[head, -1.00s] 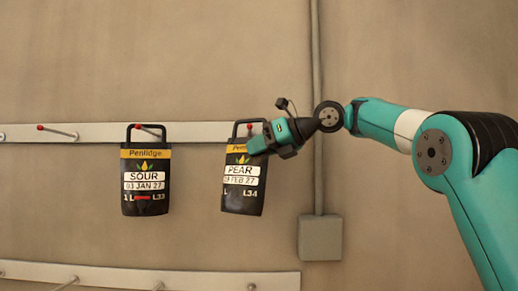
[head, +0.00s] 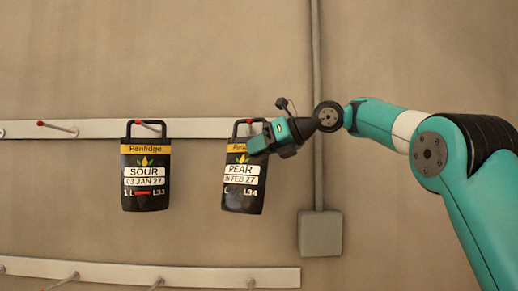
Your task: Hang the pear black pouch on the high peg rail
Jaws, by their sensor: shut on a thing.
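The pear black pouch (head: 243,190) has a yellow band, a white label reading PEAR and a loop handle on top. It is at the high peg rail (head: 200,130), its handle around or just in front of a red-tipped peg (head: 250,121); I cannot tell which. My gripper (head: 262,142) is shut on the upper right edge of the pouch and hides part of its band. The sour black pouch (head: 146,190) hangs on the same rail to the left, its handle at another red-tipped peg (head: 138,123).
A bare red-tipped peg (head: 55,128) sticks out at the rail's left. A lower peg rail (head: 200,277) runs along the bottom with several pegs. A vertical pipe (head: 317,80) and a grey box (head: 320,235) are on the wall, right of the pouch.

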